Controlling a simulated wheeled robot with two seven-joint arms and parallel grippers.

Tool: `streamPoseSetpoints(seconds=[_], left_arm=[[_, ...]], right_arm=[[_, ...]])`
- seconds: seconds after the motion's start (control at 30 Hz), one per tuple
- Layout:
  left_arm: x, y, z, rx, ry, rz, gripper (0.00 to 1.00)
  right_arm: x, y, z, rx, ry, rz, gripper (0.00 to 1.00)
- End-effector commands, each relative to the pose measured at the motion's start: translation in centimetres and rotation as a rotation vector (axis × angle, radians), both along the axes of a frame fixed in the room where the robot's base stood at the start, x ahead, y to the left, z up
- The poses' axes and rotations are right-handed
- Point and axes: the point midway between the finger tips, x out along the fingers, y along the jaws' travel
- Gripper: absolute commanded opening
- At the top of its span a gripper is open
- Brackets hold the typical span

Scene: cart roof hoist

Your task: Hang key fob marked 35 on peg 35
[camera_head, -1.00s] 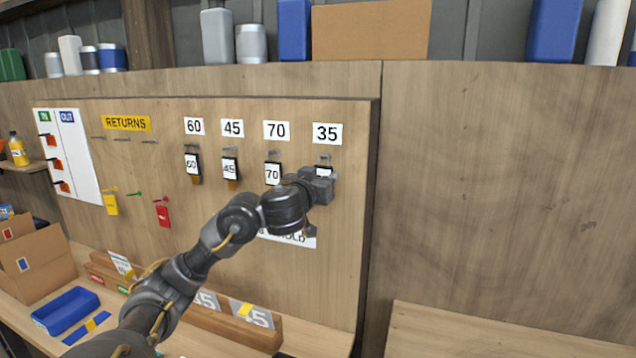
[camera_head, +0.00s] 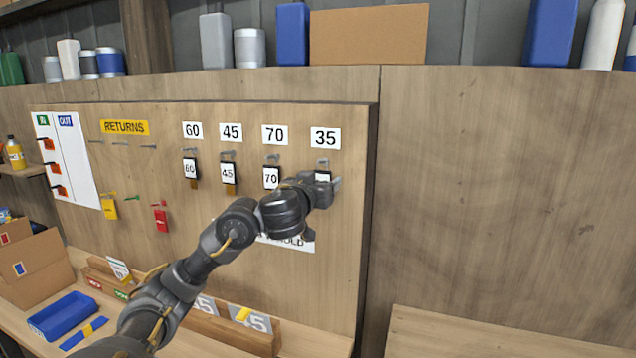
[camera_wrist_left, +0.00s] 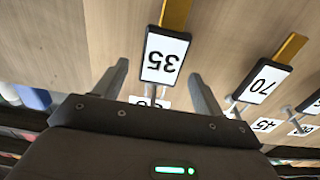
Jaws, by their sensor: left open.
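The black-framed fob marked 35 (camera_wrist_left: 165,57) hangs at peg 35 (camera_wrist_left: 152,93) in the left wrist view, where it shows upside down, with a tan strip at its far end. In the head view only the upper part of the fob (camera_head: 322,176) shows, below the peg (camera_head: 323,162) and the 35 label (camera_head: 325,138). My left gripper (camera_head: 331,184) is at the fob in the head view and hides most of it. In the left wrist view its fingers (camera_wrist_left: 158,78) are open, one on each side of the fob, with gaps visible. My right gripper is not in view.
Fobs marked 60 (camera_head: 190,169), 45 (camera_head: 228,174) and 70 (camera_head: 271,178) hang to the left on neighbouring pegs. The 70 fob is close to my wrist. A yellow tag (camera_head: 109,207) and a red tag (camera_head: 161,217) hang farther left. The wall right of the board is clear.

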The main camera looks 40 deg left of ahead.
Motion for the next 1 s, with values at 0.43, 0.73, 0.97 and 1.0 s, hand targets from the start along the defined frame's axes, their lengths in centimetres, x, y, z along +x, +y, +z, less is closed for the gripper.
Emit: streamPoseSetpoints(seconds=[0.43, 0.73, 0.97, 1.0], left_arm=[[-3.3, -1.2, 0.5, 0.002, 0.003, -0.003, 0.70], [-8.3, -2.9, 0.2, 0.002, 0.002, -0.002, 0.70], [-10.1, -3.5, 0.0, 0.001, 0.001, 0.000, 0.70], [-10.2, -3.5, 0.0, 0.001, 0.001, 0.000, 0.70]], right_arm=[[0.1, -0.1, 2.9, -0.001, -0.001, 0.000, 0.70], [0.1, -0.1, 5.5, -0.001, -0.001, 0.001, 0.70], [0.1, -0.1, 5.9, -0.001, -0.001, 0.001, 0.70], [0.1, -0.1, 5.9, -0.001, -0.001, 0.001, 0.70]])
